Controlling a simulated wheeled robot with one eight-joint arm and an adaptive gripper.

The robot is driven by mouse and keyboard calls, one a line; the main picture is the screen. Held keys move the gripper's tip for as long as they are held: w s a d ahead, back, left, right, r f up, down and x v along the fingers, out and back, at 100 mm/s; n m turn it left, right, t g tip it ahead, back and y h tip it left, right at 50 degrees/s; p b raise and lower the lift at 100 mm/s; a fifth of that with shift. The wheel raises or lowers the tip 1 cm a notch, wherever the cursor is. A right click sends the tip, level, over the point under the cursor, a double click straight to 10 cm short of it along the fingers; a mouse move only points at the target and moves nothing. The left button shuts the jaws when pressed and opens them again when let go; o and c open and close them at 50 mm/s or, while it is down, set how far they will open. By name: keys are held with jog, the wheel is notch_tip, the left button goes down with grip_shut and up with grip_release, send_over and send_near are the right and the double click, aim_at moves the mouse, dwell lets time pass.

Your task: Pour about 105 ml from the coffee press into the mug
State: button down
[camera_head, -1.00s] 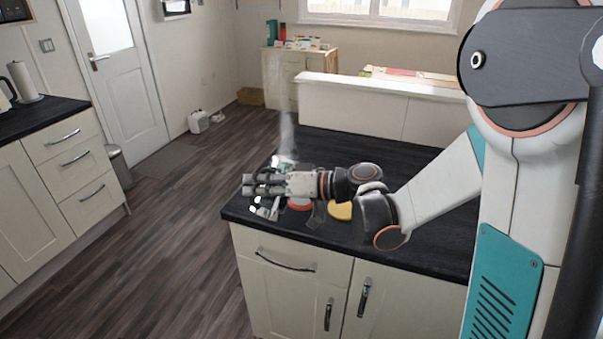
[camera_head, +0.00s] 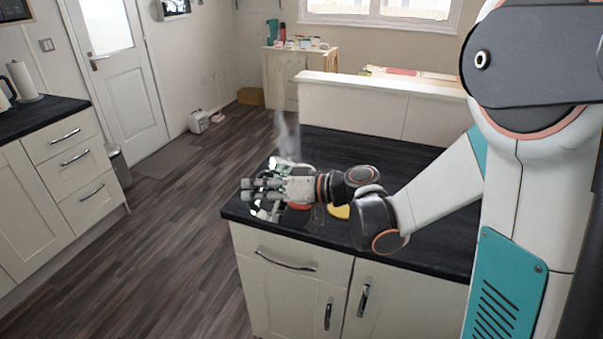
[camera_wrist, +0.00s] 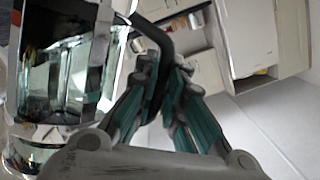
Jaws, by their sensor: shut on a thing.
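The coffee press (camera_wrist: 72,75) is a clear glass vessel in a shiny metal frame, at the left of the wrist view. Its black handle (camera_wrist: 152,33) runs between the fingers of my gripper (camera_wrist: 163,85), which is shut on it. In the head view my gripper (camera_head: 258,190) is over the near left corner of the dark counter. There the press (camera_head: 266,213) shows only as shiny bits below and around the fingers. I cannot make out the mug for certain in either view, nor any liquid level or stream.
Pale steam (camera_head: 289,138) rises behind my gripper. A round orange-red thing (camera_head: 299,206) and a yellow thing (camera_head: 340,211) lie on the counter (camera_head: 420,243) below my wrist. The counter's left edge is close to my gripper. The counter behind my arm looks clear.

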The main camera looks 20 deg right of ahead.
jog(key=s+a+f+n+t+h+b, duration=0.1)
jog(key=s+a+f+n+h, duration=0.2)
jog(key=f+n, duration=0.2)
jog(key=shift+a+f+b, duration=0.35)
jog(key=shift+a+b, duration=0.05)
dwell(1.8)
